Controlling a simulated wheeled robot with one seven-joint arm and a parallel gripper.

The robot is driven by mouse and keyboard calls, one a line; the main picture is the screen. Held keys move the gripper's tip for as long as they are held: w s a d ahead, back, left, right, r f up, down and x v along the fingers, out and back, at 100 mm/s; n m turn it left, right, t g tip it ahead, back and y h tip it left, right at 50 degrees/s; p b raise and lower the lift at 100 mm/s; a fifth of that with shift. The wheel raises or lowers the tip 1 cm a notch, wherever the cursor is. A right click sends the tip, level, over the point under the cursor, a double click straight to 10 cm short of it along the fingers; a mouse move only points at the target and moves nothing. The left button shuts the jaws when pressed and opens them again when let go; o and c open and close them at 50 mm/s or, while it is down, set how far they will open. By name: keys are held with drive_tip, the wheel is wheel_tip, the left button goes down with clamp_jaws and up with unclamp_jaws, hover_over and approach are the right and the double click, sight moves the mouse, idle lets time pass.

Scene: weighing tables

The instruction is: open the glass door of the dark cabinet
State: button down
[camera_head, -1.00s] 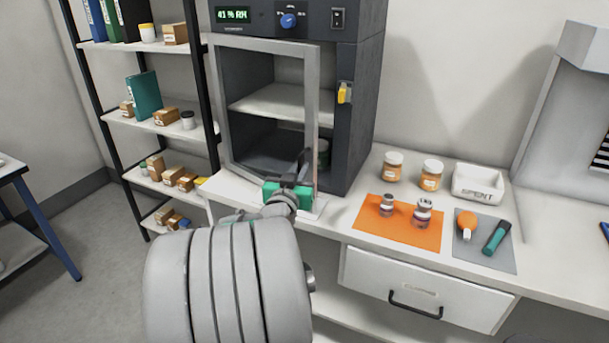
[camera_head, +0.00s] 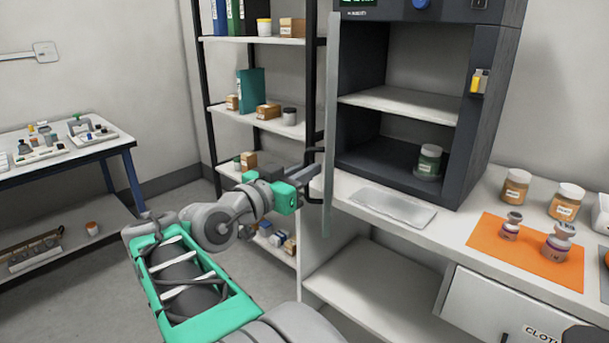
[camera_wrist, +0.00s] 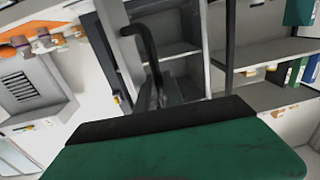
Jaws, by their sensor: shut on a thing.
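The dark cabinet (camera_head: 484,128) stands on the white bench with its front uncovered. Its glass door (camera_head: 329,120) is swung out to the left and shows nearly edge-on in the head view. My gripper (camera_head: 316,190) is at the door's outer face, low down, shut on the black door handle (camera_head: 308,160). The handle also shows in the wrist view as a bent dark bar (camera_wrist: 149,48) beyond the green gripper body. The fingertips' contact is small and partly hidden. Inside the cabinet are a shelf (camera_head: 405,104) and a dark green-labelled jar (camera_head: 429,161).
A clear flat plate (camera_head: 394,207) lies before the cabinet. An orange mat (camera_head: 480,238) with two small bottles lies to the right, with two orange-labelled jars behind it. A shelf rack (camera_head: 256,117) stands close behind the door on the left. Floor is free at left.

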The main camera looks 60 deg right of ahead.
drive_tip(key=shift+w+a, duration=0.1)
drive_tip(key=shift+w, duration=0.25)
drive_tip(key=shift+w, duration=0.1)
drive_tip(key=c, duration=1.6)
unclamp_jaws()
drive_tip(key=shift+o, duration=0.5)
